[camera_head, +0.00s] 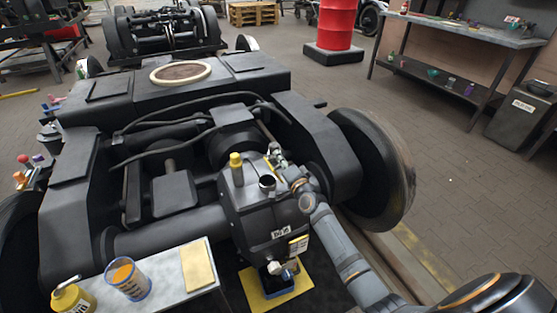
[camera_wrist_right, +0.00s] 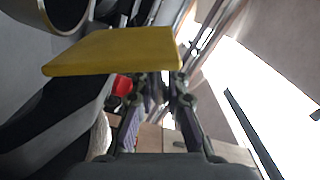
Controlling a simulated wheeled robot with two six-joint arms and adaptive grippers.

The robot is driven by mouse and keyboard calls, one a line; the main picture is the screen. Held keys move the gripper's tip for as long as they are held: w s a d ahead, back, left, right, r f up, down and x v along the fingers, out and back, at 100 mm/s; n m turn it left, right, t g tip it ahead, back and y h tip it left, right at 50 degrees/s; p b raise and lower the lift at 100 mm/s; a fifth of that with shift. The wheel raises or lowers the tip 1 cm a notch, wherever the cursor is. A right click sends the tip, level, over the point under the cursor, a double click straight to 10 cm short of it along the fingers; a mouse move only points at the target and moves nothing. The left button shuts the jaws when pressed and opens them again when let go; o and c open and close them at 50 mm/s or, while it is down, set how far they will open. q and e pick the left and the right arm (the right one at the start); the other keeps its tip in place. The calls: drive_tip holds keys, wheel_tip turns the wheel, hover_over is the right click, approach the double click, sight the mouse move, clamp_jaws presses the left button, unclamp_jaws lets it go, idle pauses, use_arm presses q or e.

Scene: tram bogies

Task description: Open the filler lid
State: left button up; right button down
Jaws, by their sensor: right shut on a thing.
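The dark gearbox (camera_head: 268,215) sits in the bogie frame, with a short metal filler neck (camera_head: 267,183) on top. The neck's round mouth shows. The yellow filler lid (camera_head: 272,161) stands raised just behind the neck, partly hidden by my right gripper (camera_head: 284,162). In the right wrist view the lid (camera_wrist_right: 115,52) is a flat yellow plate across the fingers. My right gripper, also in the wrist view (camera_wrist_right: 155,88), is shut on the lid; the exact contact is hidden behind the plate. My left gripper is not in view.
A yellow-topped plug (camera_head: 236,160) stands left of the neck. A bench (camera_head: 165,290) at front left holds a yellow oil can (camera_head: 72,298), a cup of orange stuff (camera_head: 127,279) and a yellow cloth-like pad (camera_head: 197,266). A large wheel (camera_head: 380,170) is close right.

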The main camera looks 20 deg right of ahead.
drive_tip(key=c, duration=1.4)
unclamp_jaws()
drive_tip(key=shift+o, duration=0.2)
drive_tip(key=shift+s+f, duration=0.1)
drive_tip(key=shift+s, duration=0.05)
drive_tip(key=s, duration=0.7)
drive_tip(key=shift+s+d, duration=0.15)
